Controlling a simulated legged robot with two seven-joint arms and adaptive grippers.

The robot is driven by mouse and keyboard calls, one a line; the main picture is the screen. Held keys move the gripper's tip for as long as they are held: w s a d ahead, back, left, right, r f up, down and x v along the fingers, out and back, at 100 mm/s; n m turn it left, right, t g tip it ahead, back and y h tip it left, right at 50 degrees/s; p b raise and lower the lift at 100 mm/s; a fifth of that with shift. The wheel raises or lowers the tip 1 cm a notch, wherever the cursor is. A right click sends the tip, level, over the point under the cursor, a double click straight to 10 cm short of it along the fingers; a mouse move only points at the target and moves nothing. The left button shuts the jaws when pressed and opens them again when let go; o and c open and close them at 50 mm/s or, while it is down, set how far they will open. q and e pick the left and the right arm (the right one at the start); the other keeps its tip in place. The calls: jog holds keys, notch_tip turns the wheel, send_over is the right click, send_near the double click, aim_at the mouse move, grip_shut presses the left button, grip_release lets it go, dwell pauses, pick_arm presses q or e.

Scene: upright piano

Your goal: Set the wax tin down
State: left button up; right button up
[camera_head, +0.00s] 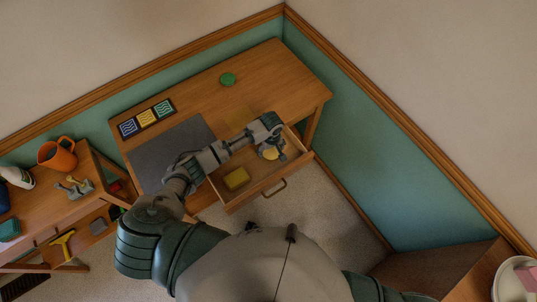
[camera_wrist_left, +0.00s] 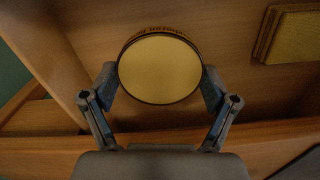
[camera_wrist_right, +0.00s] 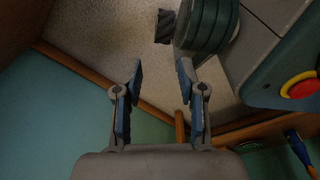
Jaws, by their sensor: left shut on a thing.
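The wax tin (camera_head: 270,153) is round, with a pale gold face and a darker lettered rim. It also fills the middle of the left wrist view (camera_wrist_left: 160,70). My left gripper (camera_head: 272,148) is shut on it, one finger on each side, over the right part of the open drawer (camera_head: 249,196). I cannot tell whether the tin touches the drawer floor. My right gripper (camera_wrist_right: 159,80) is open and empty in the right wrist view, away from the desk; it is outside the head view.
A yellow block (camera_head: 237,179) lies in the drawer left of the tin. The desk top holds a green round object (camera_head: 227,79), a dark mat (camera_head: 165,150) and a row of patterned tiles (camera_head: 147,117).

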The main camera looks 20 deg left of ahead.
aim_at(272, 154)
pick_arm(q)
notch_tip(272, 154, down, 4)
jog(key=shift+w+d+r+b, duration=0.1)
jog(key=shift+d+b, duration=0.05)
jog(key=shift+b, duration=0.3)
jog(key=shift+d+f, duration=0.2)
jog(key=shift+f, duration=0.05)
jog(key=shift+d+r, duration=0.1)
jog(key=shift+d, duration=0.2)
pick_arm(e)
jog(key=shift+w+d+r, duration=0.15)
jog(key=shift+w+r, duration=0.15)
jog(key=shift+w, duration=0.35)
jog(key=shift+w+d+r, duration=0.1)
jog(key=shift+w+r, duration=0.2)
jog(key=shift+w, duration=0.3)
pick_arm(q)
jog(key=shift+a, duration=0.1)
jog(key=o, duration=1.1)
jog(key=shift+a, duration=0.2)
jog(key=shift+c, duration=0.2)
jog(key=shift+a+f, duration=0.2)
jog(key=shift+a, duration=0.1)
pick_arm(e)
jog(key=shift+a+r, duration=0.1)
jog(key=shift+a, duration=0.35)
pick_arm(q)
jog(key=shift+d, duration=0.1)
